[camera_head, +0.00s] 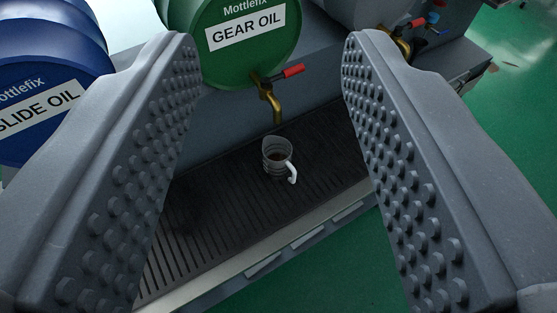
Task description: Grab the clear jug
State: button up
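The clear jug (277,157) stands upright on a dark ribbed drip tray (215,215). It is see-through, with a white handle on its right side and something dark showing inside. It sits just below the brass tap of the green drum. My gripper (270,45) is open, with one studded grey finger at the left and one at the right. In the picture the jug lies between the two fingers, with clear space on both sides. Neither finger touches it, and it looks farther away than the fingertips.
A green drum marked GEAR OIL (240,40) lies behind the jug, its brass tap (268,92) with a red lever hanging over the tray. A blue SLIDE OIL drum (40,95) is at left. Another tap (400,40) is at upper right. Green floor (340,270) is open in front.

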aim_at(277, 151)
jog(key=u, duration=1.5)
jog(key=k, duration=1.05)
jog(key=z, duration=1.15)
jog(key=i, duration=1)
jog(key=u, duration=0.05)
